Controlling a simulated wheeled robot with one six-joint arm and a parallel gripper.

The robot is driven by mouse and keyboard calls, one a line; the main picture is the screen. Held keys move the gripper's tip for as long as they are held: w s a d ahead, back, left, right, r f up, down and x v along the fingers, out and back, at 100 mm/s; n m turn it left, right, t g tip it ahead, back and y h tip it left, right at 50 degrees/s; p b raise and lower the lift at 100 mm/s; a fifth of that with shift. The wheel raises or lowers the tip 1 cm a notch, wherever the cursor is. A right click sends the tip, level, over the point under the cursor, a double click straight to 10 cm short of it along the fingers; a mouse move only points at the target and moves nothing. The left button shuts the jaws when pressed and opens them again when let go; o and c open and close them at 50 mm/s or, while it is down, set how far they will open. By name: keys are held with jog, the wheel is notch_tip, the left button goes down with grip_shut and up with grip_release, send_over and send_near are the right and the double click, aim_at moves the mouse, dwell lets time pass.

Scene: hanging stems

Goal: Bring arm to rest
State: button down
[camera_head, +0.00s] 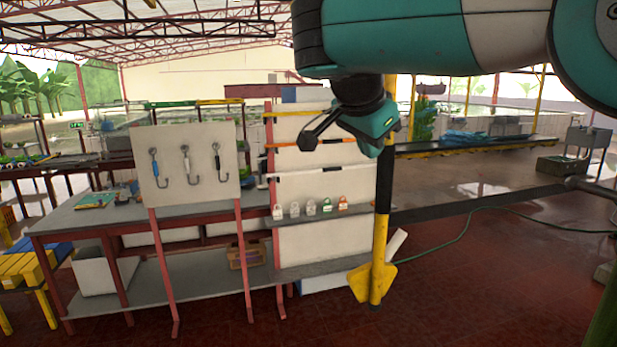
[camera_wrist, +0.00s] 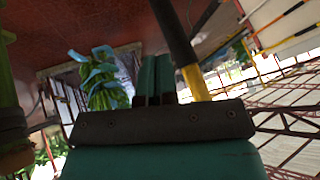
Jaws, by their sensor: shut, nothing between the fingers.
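My arm comes in from the top right of the head view, with its teal and dark wrist hanging in front of the white shelf panel. My gripper (camera_wrist: 157,62) shows in the wrist view as two teal fingers side by side, shut with nothing between them. In the head view the teal gripper body (camera_head: 378,126) is close to the black and yellow post in the picture; I cannot tell whether they touch. A green banana bunch (camera_wrist: 104,88) with blue pieces shows beyond the fingers in the wrist view, apart from them.
The black and yellow post (camera_head: 382,215) stands below the wrist. Padlocks (camera_head: 310,207) line a shelf. Yellow crates (camera_head: 24,270) are at far left. Red floor (camera_head: 480,290) is open at right.

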jog(key=s+f+n+g+y+b, duration=0.1)
jog(key=s+f+n+y+b, duration=0.1)
jog(key=s+f+n+b, duration=0.6)
jog(key=s+f+n+g+y+b, duration=0.15)
jog(key=s+f+n, duration=0.25)
jog(key=f, duration=0.8)
jog(key=s+f+n+g+y+b, duration=0.2)
jog(key=s+f, duration=0.4)
jog(key=s, duration=0.3)
jog(key=s+f+n+g+y+b, duration=0.1)
jog(key=s+f+n, duration=0.4)
jog(key=s, duration=0.5)
jog(key=shift+a+f+g+y+b, duration=0.4)
jog(key=shift+f+y+b, duration=0.45)
jog(key=shift+b, duration=0.2)
jog(key=shift+d, duration=0.1)
